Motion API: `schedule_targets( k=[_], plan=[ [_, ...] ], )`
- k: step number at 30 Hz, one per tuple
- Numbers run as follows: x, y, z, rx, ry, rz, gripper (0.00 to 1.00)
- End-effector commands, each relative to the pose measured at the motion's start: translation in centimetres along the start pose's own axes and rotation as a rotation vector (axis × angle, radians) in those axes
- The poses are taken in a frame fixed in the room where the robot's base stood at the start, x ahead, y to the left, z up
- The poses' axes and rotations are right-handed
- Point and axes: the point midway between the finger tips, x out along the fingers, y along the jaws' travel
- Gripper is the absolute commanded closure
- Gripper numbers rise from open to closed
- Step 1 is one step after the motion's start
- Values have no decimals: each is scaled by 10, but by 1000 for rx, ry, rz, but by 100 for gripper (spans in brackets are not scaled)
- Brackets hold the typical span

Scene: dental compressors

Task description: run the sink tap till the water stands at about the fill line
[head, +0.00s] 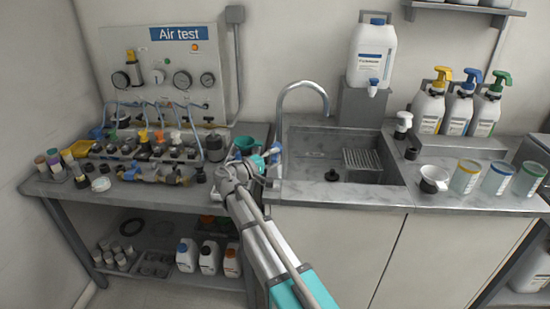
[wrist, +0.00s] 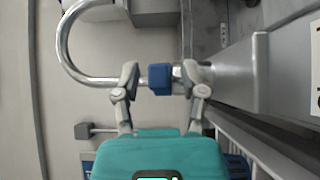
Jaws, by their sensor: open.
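The chrome gooseneck tap (head: 302,88) arches over the left side of the steel sink (head: 325,140). Its curved spout (wrist: 66,45) also shows in the wrist view. A blue tap handle (wrist: 160,78) sits on the chrome pipe. My gripper (wrist: 160,76) is open, with one finger on each side of the blue handle; I cannot tell if they touch it. In the head view my gripper (head: 268,156) is at the tap's base, left of the sink. A black plug-like piece (head: 331,175) is low in the basin. I make out no running water and no fill line.
A wire rack (head: 362,159) is in the sink's right part. A white jug (head: 371,55) stands on a grey block behind. Pump bottles (head: 460,108) and several tinted cups (head: 496,177) stand on the right counter. The crowded air-test bench (head: 80,205) is on the left.

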Motion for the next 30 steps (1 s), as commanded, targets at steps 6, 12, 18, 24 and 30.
schedule_targets(
  k=[6,12,18,24,30],
  plan=[
    [4,0,0,0,0,0,46],
    [4,0,0,0,-1,0,53],
    [4,0,1,0,-1,0,90],
    [4,0,1,0,-2,0,100],
    [5,0,1,0,-1,-1,100]
  ],
)
